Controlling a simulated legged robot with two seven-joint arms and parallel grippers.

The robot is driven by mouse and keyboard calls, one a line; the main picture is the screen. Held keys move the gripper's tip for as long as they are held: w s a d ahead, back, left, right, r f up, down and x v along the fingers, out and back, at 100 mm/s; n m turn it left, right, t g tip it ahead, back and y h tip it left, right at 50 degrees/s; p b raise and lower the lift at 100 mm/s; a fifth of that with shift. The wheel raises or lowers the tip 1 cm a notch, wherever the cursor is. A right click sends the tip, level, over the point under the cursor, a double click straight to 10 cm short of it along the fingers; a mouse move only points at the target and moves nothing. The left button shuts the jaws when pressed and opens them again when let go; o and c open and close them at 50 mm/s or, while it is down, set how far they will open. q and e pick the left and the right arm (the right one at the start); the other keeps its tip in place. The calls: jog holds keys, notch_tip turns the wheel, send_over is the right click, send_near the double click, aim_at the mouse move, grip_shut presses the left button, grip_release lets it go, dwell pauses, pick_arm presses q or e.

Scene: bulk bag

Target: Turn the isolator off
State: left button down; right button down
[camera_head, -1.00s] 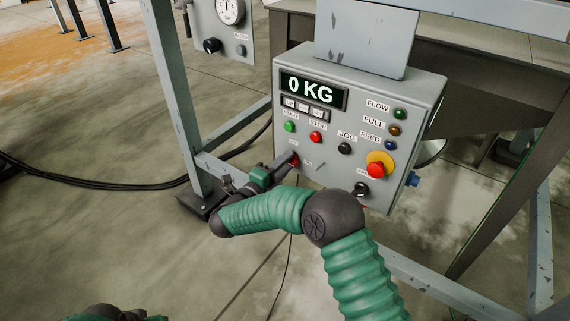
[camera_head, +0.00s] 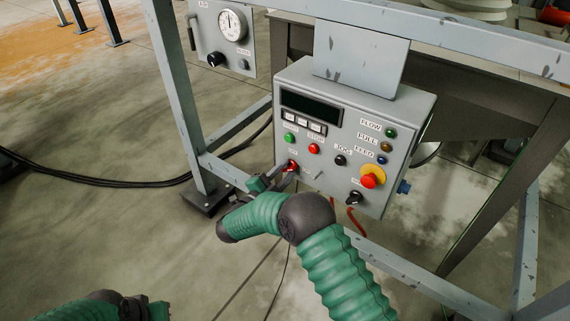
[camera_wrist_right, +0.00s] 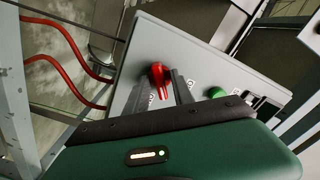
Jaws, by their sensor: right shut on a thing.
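The isolator, a red rotary handle (camera_head: 292,164), sits at the lower left of the grey control box (camera_head: 325,182). My right gripper (camera_head: 284,170) reaches it from the lower left and is shut on it. In the right wrist view the red handle (camera_wrist_right: 157,74) shows at the dark fingers (camera_wrist_right: 172,88), which partly hide it. The box's display (camera_head: 311,105) is dark. My left gripper (camera_head: 135,308) is at the bottom left edge, far from the box, and its fingers are unclear.
Green (camera_head: 290,138) and red (camera_head: 314,148) buttons sit above the isolator. A yellow-ringed red emergency stop (camera_head: 369,180) and black selector (camera_head: 355,198) are to its right. A gauge panel (camera_head: 225,40) hangs at upper left. A grey frame post (camera_head: 178,100) stands left of the box.

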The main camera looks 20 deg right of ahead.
jog(key=n+p, duration=0.4)
jog(key=n, duration=0.1)
jog(key=shift+n, duration=0.3)
jog(key=n+p, duration=0.2)
jog(key=n, duration=0.2)
jog(key=shift+f+n, duration=0.1)
jog(key=shift+n, duration=0.3)
jog(key=c, duration=1.4)
grip_release()
jog(key=shift+c, duration=0.2)
